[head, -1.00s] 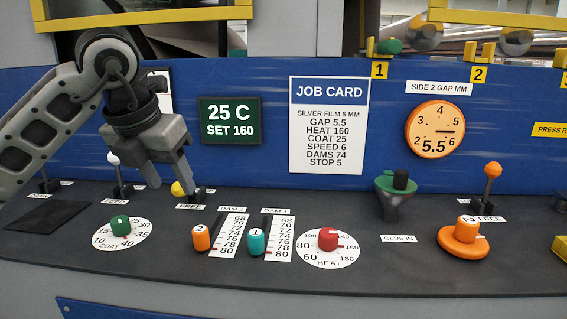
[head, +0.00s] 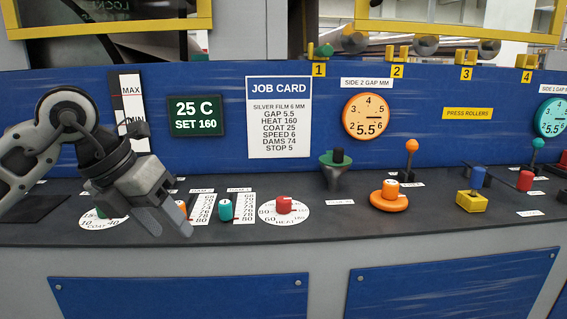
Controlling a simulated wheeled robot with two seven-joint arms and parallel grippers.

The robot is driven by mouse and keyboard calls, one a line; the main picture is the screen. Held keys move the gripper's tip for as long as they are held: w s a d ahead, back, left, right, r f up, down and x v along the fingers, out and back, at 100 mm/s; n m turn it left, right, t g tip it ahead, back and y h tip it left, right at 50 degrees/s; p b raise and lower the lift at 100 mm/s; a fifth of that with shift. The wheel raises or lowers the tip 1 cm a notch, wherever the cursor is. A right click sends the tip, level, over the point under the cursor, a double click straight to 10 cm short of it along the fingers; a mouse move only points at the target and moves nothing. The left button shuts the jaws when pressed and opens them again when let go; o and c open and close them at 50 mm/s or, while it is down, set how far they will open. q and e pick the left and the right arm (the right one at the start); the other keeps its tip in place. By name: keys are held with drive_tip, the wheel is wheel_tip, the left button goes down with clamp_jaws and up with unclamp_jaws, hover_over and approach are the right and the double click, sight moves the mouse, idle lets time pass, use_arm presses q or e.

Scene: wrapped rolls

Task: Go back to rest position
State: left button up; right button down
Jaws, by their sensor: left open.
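My left gripper (head: 172,222) is in the head view at the left, in front of the control console. Its two fingers point down and to the right, open, with nothing seen between them. My right gripper is not in view.
A job card (head: 279,118) and a display (head: 196,116) hang on the blue back panel. Space before the console's front edge looks clear.

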use_arm(q)
drive_tip(key=s+d+n+h+p, duration=0.1)
drive_tip(key=s+d+n+h, duration=0.25)
drive_tip(key=d+h, duration=0.5)
drive_tip(key=s+d+n+h, duration=0.2)
drive_tip(key=s+d+h, duration=0.3)
drive_tip(key=d+h, duration=0.35)
drive_tip(key=w+a+f+n+t+y, duration=0.1)
drive_tip(key=a+f+n+t+y, duration=0.3)
drive_tip(key=n, duration=0.5)
drive_tip(key=w+a+f+n+t+y+p, duration=0.1)
drive_tip(key=a+f+n+t+y, duration=0.2)
drive_tip(key=f+n+t+y, duration=0.4)
drive_tip(key=w+a+f+n+t+y, duration=0.1)
drive_tip(key=a+f+n+t+y, duration=0.2)
drive_tip(key=n, duration=0.7)
drive_tip(key=s+a+f+n+g+y, duration=0.1)
drive_tip(key=s+f+n+g+y, duration=0.1)
drive_tip(key=s+f, duration=0.4)
drive_tip(key=s+a+f+n+g+y, duration=0.1)
drive_tip(key=s+f+n+g, duration=0.3)
drive_tip(key=f, duration=0.7)
drive_tip(key=shift+s+a+y+p, duration=0.35)
drive_tip(key=shift+s+a+y, duration=0.1)
drive_tip(key=shift+s, duration=0.6)
drive_tip(key=shift+f, duration=0.1)
